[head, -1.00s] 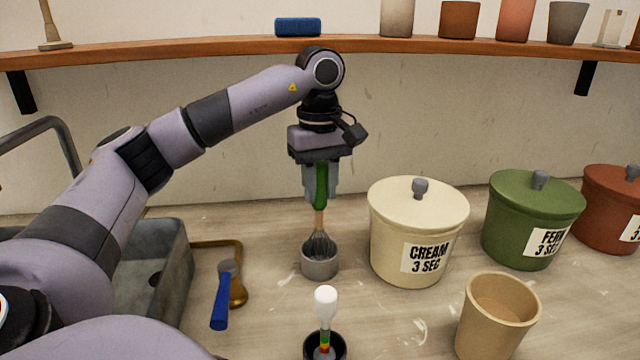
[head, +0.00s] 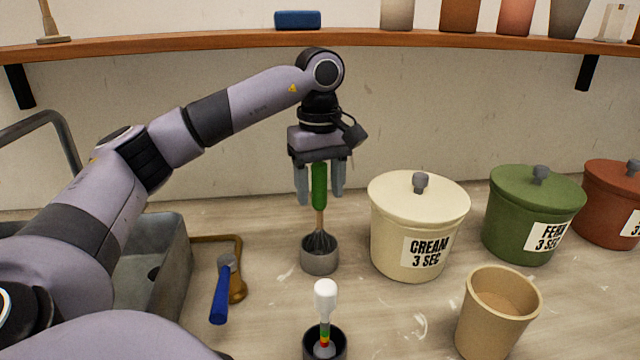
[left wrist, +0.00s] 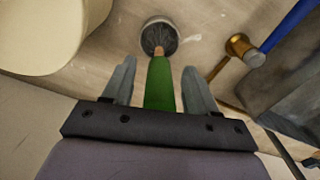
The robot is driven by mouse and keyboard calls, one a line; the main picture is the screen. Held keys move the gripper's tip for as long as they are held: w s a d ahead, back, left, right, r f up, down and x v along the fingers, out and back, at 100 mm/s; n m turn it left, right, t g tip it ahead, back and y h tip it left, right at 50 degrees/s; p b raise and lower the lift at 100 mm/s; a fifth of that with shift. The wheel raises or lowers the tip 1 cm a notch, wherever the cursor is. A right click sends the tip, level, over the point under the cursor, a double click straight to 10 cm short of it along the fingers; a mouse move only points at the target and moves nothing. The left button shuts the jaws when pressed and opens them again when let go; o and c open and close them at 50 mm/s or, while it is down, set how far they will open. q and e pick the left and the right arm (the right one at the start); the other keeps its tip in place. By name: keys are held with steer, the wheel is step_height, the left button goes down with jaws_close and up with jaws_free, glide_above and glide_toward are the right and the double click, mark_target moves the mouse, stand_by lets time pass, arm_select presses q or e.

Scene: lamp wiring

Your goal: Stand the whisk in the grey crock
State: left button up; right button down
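The whisk (head: 319,188) has a green handle and dark wires. It stands upright with its wires down in the grey crock (head: 320,262). The whisk's handle (left wrist: 160,85) and the crock's rim (left wrist: 172,22) also show in the left wrist view. My left gripper (head: 320,196) is open above the crock, with one finger on each side of the green handle and a gap on both sides. My right gripper is not in view.
A cream lidded jar (head: 415,230) stands close right of the crock, with a green jar (head: 532,215) beyond. A tan cup (head: 497,312) and a dark pot (head: 325,345) holding a white-topped tool are nearer. A blue-handled tool (head: 220,295) lies left, by a grey sink (head: 165,265).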

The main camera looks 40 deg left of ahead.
mark_target(320, 164)
arm_select(q)
step_height(320, 164, up, 6)
steer(key=shift+p, duration=0.65)
steer(key=shift+r, duration=0.6)
